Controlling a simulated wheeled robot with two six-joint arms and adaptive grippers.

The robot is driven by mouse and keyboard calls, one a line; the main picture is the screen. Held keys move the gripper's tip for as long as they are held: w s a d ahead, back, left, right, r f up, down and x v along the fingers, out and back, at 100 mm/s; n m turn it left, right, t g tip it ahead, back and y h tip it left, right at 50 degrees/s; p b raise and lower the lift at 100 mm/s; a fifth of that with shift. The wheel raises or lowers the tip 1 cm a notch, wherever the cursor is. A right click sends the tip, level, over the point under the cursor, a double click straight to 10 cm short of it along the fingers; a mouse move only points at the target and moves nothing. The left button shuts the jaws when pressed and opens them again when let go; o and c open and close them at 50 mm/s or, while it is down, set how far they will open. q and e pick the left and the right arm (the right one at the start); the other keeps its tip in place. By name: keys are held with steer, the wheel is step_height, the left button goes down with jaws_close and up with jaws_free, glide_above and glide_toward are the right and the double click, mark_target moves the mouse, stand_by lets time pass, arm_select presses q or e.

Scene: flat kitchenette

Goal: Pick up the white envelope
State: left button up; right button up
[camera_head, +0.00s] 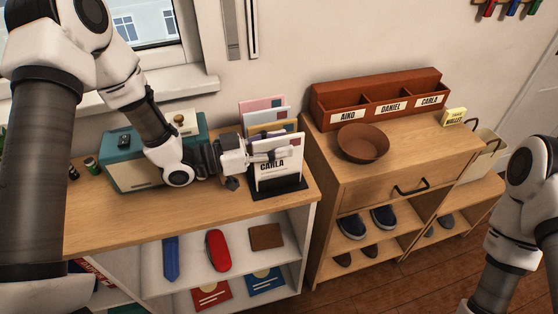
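The white envelope (283,173), marked CARLA, stands upright at the front of a dark letter rack (279,190) on the left wooden cabinet. Several other envelopes (262,106) in pink, blue and tan stand behind it. My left gripper (275,154) reaches in from the left, and its fingers overlap the upper part of the white envelope. I cannot tell whether they touch it or are closed on it. The fingers hide part of the envelope's face. My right arm shows at the right edge, but its gripper is out of view.
A teal and cream box (133,170) stands behind my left forearm. The left cabinet's front top is clear.

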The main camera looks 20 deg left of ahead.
arm_select(q)
steer(key=shift+w+d, duration=0.1)
steer(key=shift+d, duration=0.1)
steer(key=shift+a, duration=0.1)
jaws_close()
